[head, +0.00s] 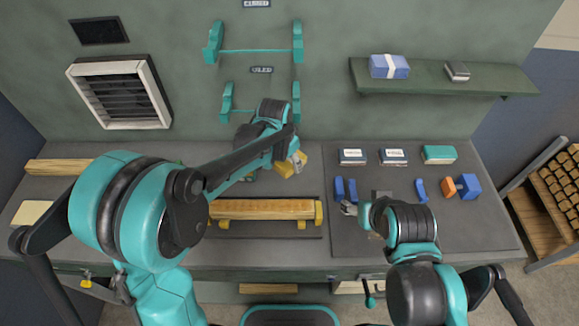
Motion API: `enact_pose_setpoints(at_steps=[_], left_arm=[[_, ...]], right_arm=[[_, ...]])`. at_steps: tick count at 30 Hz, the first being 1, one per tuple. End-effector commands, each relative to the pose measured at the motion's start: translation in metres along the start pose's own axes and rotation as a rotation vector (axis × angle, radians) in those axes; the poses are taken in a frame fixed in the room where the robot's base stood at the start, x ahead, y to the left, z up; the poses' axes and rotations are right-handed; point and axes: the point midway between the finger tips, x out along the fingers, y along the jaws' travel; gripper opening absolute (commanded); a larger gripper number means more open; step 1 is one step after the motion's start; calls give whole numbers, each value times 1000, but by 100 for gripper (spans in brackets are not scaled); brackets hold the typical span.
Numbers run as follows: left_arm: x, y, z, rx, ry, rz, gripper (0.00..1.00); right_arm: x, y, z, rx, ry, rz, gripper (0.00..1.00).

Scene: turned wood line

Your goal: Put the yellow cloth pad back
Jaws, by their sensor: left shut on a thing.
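The yellow cloth pad (286,168) is in my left gripper (297,160), which is shut on it. The gripper holds it over the back of the bench, behind the yellow-brown wooden bar, and partly covers it. How high it is above the bench I cannot tell. My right gripper (348,208) is low over the bench at the right end of the bar, beside blue blocks. Its fingers are too small to tell open from shut.
The wooden bar (262,209) lies on yellow supports. Labelled boxes (353,157), a teal box (438,154) and blue and orange blocks (468,187) stand on the right mat. A shelf (440,78) and teal wall brackets (213,46) are above. A pale board (32,213) lies far left.

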Motion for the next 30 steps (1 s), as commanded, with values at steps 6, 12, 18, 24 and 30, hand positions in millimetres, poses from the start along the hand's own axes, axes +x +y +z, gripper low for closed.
enact_pose_setpoints(at_steps=[6,12,18,24,30], left_arm=[[52,3,13,-1,0,0,28],[65,3,15,-1,0,0,28],[72,-15,-2,-1,0,-1,28],[86,-24,-8,-1,0,0,28],[84,-24,-8,-1,0,0,28]], right_arm=[[14,0,10,0,0,0,62],[16,0,11,0,0,0,62],[21,0,15,0,0,0,62],[29,0,20,0,0,0,62],[27,0,19,0,0,0,62]])
